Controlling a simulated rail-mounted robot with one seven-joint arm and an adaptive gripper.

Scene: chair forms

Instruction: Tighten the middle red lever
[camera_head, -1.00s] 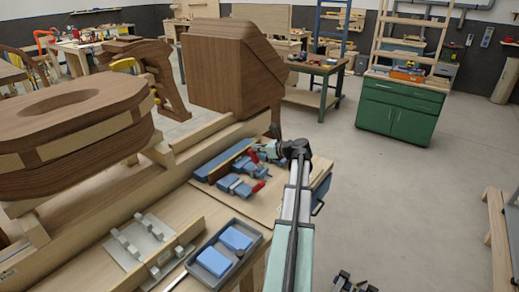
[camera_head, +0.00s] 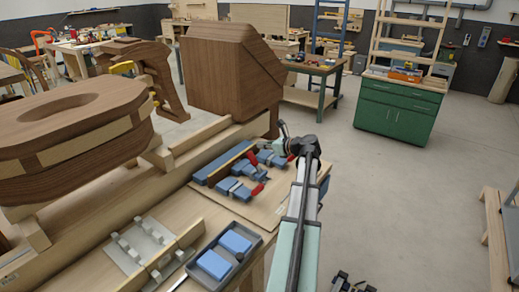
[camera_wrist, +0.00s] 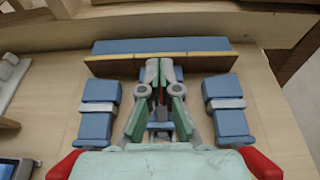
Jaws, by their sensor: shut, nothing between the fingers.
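Three blue clamps stand in a row on the bench board beside a long blue-and-wood workpiece (camera_wrist: 160,47). In the wrist view, the left clamp (camera_wrist: 96,108) and right clamp (camera_wrist: 226,105) flank the middle clamp (camera_wrist: 161,127), which is largely hidden behind my gripper. Red levers of the outer clamps show at the bottom left (camera_wrist: 63,166) and bottom right (camera_wrist: 261,165). A little dark red of the middle lever (camera_wrist: 156,96) shows between my finger linkages. My gripper (camera_wrist: 160,66) is shut and empty, in line with the middle clamp; contact cannot be told.
A grey tray with blue blocks (camera_head: 235,243) and a pale metal fixture (camera_head: 140,246) lie nearer on the bench. A large wooden chair form (camera_head: 232,68) stands behind the clamps. Open floor (camera_head: 400,200) lies to the right.

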